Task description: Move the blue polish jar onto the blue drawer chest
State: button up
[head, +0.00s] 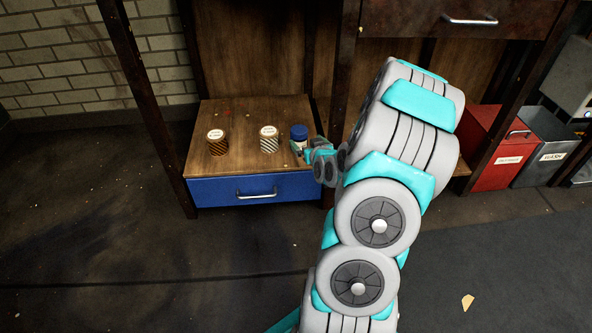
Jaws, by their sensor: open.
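The blue drawer chest (225,190) has a worn wooden top and a blue front with a metal handle. The blue polish jar (299,132) with a dark blue lid is at the right part of the chest's top, and looks upright. My gripper (302,149) is open at the near right side of this jar and hides its lower part. I cannot tell whether the fingers touch the jar. My arm comes in from the lower right and covers the area right of the chest.
On the chest top, a brown jar (217,142) stands at left and a striped pale jar (268,139) stands just left of the blue one. Dark bench legs (150,110) flank the chest. Red (493,150) and grey (540,150) bins stand at right. The floor in front is mostly clear.

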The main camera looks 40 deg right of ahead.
jog(key=shift+w+a, duration=0.1)
jog(key=shift+a, duration=0.3)
jog(key=s+a+r+n+g+y, duration=0.2)
jog(key=s+a+g, duration=0.2)
jog(key=a, duration=0.5)
jog(key=s+a+r+n+g+y, duration=0.1)
jog(key=s+a+r+g+y, duration=0.15)
jog(key=a, duration=0.65)
jog(key=s+a+r+g, duration=0.2)
jog(key=s+a, duration=0.3)
jog(key=s, duration=0.5)
jog(key=s+a+r+g, duration=0.3)
jog(key=s+a, duration=0.3)
jog(key=s, duration=0.3)
jog(key=s+a+r+n+g, duration=0.1)
jog(key=s+a+r+g, duration=0.2)
jog(key=s, duration=0.7)
jog(key=shift+s+a+r, duration=0.35)
jog(key=shift+a+r, duration=0.15)
jog(key=shift+a, duration=0.65)
jog(key=shift+g, duration=0.25)
jog(key=shift+c, duration=0.3)
